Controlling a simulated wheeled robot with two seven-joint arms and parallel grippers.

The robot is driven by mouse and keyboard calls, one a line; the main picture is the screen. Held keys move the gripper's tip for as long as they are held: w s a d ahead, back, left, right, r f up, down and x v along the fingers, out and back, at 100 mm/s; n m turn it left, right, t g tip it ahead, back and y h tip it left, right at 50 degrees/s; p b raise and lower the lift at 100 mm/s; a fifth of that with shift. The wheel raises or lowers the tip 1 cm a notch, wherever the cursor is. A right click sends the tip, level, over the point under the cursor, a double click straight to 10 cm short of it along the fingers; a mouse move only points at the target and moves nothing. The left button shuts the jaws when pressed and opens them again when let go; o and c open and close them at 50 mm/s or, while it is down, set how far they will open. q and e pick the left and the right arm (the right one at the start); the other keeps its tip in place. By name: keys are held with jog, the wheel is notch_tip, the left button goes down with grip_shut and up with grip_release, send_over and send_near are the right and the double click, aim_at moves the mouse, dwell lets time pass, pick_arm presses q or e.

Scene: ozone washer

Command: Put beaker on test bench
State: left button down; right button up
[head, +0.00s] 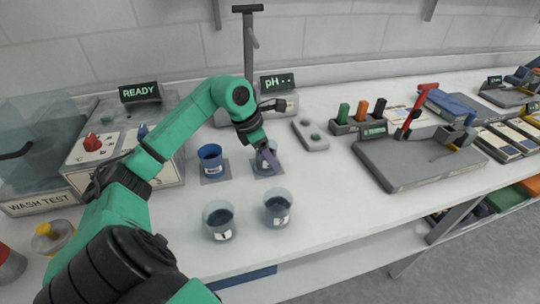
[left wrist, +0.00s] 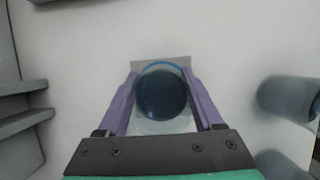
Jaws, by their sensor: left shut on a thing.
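My left gripper (head: 266,155) is shut around a clear beaker (head: 274,163) of dark liquid. In the left wrist view, the purple fingers lie on both sides of this beaker (left wrist: 162,97), seen from above. It is upright, over a small grey pad (left wrist: 178,61) on the white bench (head: 330,185). I cannot tell whether its base touches the pad. Clear beakers labelled 1 (head: 219,220) and 2 (head: 278,208) stand nearer the front edge. My right gripper is not in view.
A blue cup (head: 210,158) stands on another grey pad, left of my gripper. The READY machine (head: 125,150) is at the left. Bench between beaker 2 and the tray is clear.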

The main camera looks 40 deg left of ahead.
pick_arm(q)
jog(key=shift+f, duration=0.2)
jog(key=shift+c, duration=0.2)
grip_release()
jog(key=shift+d+r, duration=0.1)
jog(key=v, duration=1.2)
jog(key=shift+r+b, duration=0.2)
jog(key=shift+b, duration=0.1)
jog(key=shift+d+f, duration=0.1)
